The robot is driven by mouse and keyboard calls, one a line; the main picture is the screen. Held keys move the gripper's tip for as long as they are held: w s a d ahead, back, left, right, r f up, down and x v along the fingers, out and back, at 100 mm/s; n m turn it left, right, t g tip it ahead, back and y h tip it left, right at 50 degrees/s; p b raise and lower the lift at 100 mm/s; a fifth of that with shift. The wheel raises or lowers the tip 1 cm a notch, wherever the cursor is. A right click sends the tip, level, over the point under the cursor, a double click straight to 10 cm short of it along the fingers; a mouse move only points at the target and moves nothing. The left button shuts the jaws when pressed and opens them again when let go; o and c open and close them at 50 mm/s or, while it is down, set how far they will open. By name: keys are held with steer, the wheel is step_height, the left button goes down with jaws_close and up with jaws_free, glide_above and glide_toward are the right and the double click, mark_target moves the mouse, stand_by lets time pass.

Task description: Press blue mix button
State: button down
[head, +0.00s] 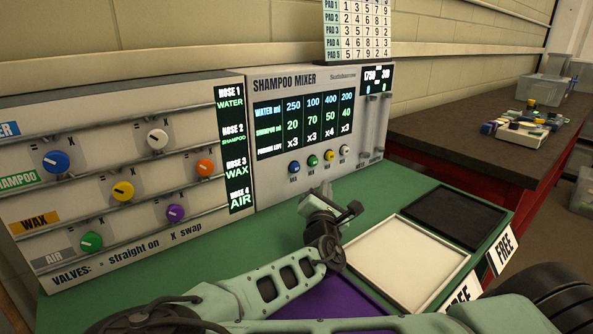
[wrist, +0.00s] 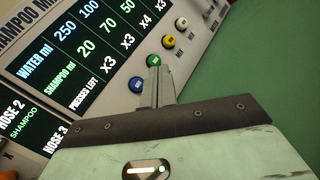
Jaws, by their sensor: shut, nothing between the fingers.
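The blue mix button (head: 295,168) is the leftmost in a row on the lower front of the grey shampoo mixer (head: 263,196). In the wrist view the blue button (wrist: 137,85) shows just left of my fingers. My gripper (head: 327,188) is shut and empty, in front of the panel. In the head view it is right of and below the blue button. In the wrist view my fingertips (wrist: 155,72) appear just below the green button (wrist: 153,60), nearer to it than to the blue one. I cannot tell whether they touch the panel.
Yellow (head: 329,156) and white (head: 345,151) buttons follow to the right. A valve panel (head: 75,135) with coloured knobs stands left. A white pad (head: 405,255) and a dark pad (head: 455,215) lie right on the green bench (head: 400,190). A brown table (head: 460,130) stands behind.

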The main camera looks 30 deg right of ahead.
steer(key=b, duration=0.2)
glide_toward(300, 166)
steer(key=d, duration=0.1)
steer(key=w+d, duration=0.1)
steer(key=d, duration=0.1)
steer(key=w+d, duration=0.1)
steer(key=shift+w+d+r, duration=0.1)
steer(key=shift+d+r, duration=0.1)
steer(key=shift+w+a+r, duration=0.15)
steer(key=shift+w, duration=0.45)
steer(key=shift+w+b, duration=0.15)
steer(key=shift+b, duration=0.25)
stand_by(0.8)
steer(key=shift+w+a, duration=0.1)
steer(key=shift+w, duration=0.2)
steer(key=shift+w+a+b, duration=0.1)
steer(key=shift+w+b, duration=0.4)
steer(key=shift+b, duration=0.05)
stand_by(0.8)
stand_by(0.3)
steer(key=shift+s, duration=0.95)
